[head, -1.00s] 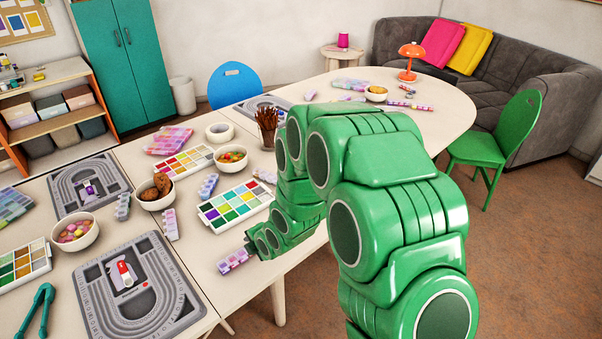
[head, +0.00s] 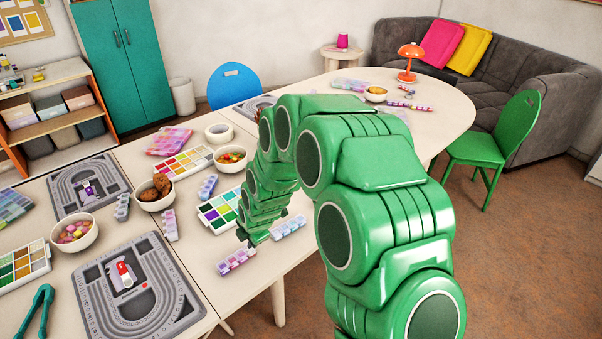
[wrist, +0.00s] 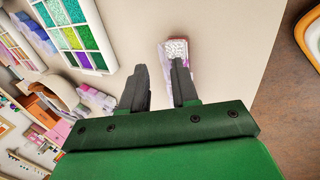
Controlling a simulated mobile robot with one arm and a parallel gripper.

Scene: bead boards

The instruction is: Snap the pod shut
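Several lilac bead pods, strips of small compartments, lie on the table. In the head view one pod (head: 236,262) lies near the front edge, and another pod (head: 289,227) lies just right of my gripper (head: 250,238). In the wrist view a pod (wrist: 178,48) with a speckled silvery end compartment lies beyond the fingers, partly covered by the right one. My gripper (wrist: 160,85) points at the table with its dark fingers apart and bare tabletop between them. Whether a finger touches the pod, and whether any lid is up, I cannot tell.
A tray of coloured beads (head: 217,212) lies behind my gripper; it also shows in the wrist view (wrist: 76,38). A grey bead board (head: 150,310) lies to the left. Bowls (head: 155,199) and more pods stand behind. The table edge is close on the right.

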